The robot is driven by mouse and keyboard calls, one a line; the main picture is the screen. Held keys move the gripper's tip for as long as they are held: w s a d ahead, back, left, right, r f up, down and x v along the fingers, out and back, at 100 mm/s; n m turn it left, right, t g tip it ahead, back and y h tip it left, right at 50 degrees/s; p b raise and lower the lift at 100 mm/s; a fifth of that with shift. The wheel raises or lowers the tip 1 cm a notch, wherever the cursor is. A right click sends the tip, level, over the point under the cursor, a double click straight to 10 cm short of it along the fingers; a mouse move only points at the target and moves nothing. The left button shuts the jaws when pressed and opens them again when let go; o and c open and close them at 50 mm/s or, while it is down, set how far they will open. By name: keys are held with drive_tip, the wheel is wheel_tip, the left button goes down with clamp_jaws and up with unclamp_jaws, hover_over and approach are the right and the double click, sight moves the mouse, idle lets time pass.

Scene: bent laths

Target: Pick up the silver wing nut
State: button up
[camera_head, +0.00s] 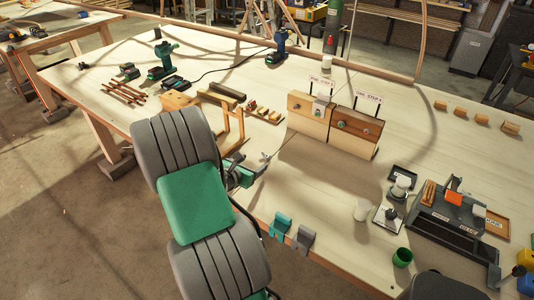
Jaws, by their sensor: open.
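I cannot pick out the silver wing nut for certain at this size. A small silvery piece sits on a pale square plate (387,217) near the table's front right, but its shape is too small to tell. Two upright wooden blocks stand at mid-table, a left block (308,117) with a silvery fitting on its front and a right block (355,132) with small round fittings. My gripper (264,161) is open over the front part of the table, left of and nearer than the blocks. Nothing shows between its fingers.
Teal and grey clips (281,225) sit on the front edge. Clear tabletop lies right of the blocks.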

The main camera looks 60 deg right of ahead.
sight(265, 161)
drive_tip(key=shift+n, duration=0.5)
drive_tip(key=x, duration=0.2)
drive_tip(key=s+p+x, duration=0.1)
drive_tip(key=x, duration=0.4)
drive_tip(key=shift+s+d+r+p, duration=0.15)
drive_tip(key=shift+d+r+p, duration=0.15)
drive_tip(key=shift+d, duration=0.2)
drive_tip(key=shift+d+f, duration=0.3)
drive_tip(key=shift+d, duration=0.1)
drive_tip(key=shift+a, duration=0.1)
drive_tip(key=shift+c, duration=0.3)
drive_tip(key=c, duration=1.4)
